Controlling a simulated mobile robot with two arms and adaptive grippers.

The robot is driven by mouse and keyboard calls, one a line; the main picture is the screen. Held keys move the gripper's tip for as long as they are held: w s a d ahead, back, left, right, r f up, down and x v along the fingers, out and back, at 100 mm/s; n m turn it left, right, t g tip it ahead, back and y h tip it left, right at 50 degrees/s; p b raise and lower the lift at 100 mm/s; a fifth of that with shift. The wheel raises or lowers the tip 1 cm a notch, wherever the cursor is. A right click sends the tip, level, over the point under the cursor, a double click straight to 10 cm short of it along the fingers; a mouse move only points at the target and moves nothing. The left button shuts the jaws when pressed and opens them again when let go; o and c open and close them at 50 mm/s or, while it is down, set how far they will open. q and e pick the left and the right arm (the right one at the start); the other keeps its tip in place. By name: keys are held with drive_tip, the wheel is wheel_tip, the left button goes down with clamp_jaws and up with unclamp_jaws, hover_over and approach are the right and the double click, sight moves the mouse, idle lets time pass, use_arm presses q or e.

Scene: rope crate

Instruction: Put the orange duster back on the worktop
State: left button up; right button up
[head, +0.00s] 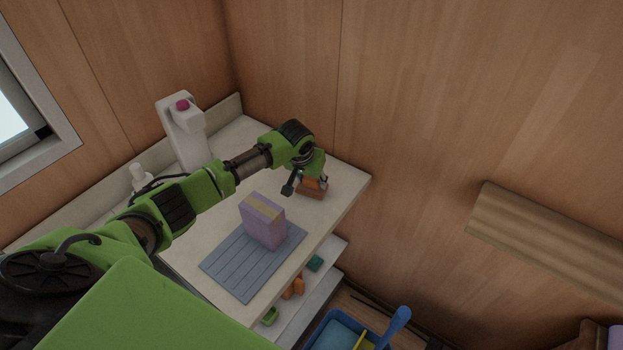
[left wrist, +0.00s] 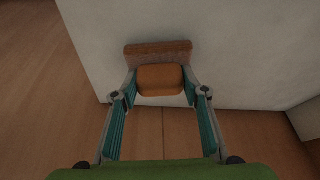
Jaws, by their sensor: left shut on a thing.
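The orange duster (head: 312,184) has an orange grip and a brown lower part. It is at the far right end of the pale worktop (head: 341,181), near the wooden wall. My left gripper (head: 308,180) is shut on it. In the left wrist view the orange grip (left wrist: 160,79) sits between the two fingertips, with the brown part beyond it against the pale surface. I cannot tell whether the brown part touches the worktop. My right gripper is not in view.
A purple box (head: 262,222) stands on a grey-blue ribbed mat (head: 238,272) nearer the front. A white bottle with a pink cap (head: 184,135) and a smaller white bottle (head: 140,178) stand at the back left. Shelves below hold small items. A blue tub (head: 322,333) is below right.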

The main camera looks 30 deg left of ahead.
use_arm(q)
drive_tip(key=shift+f, duration=0.15)
drive_tip(key=o, duration=1.2)
drive_tip(key=shift+c, duration=0.2)
drive_tip(key=v, duration=1.2)
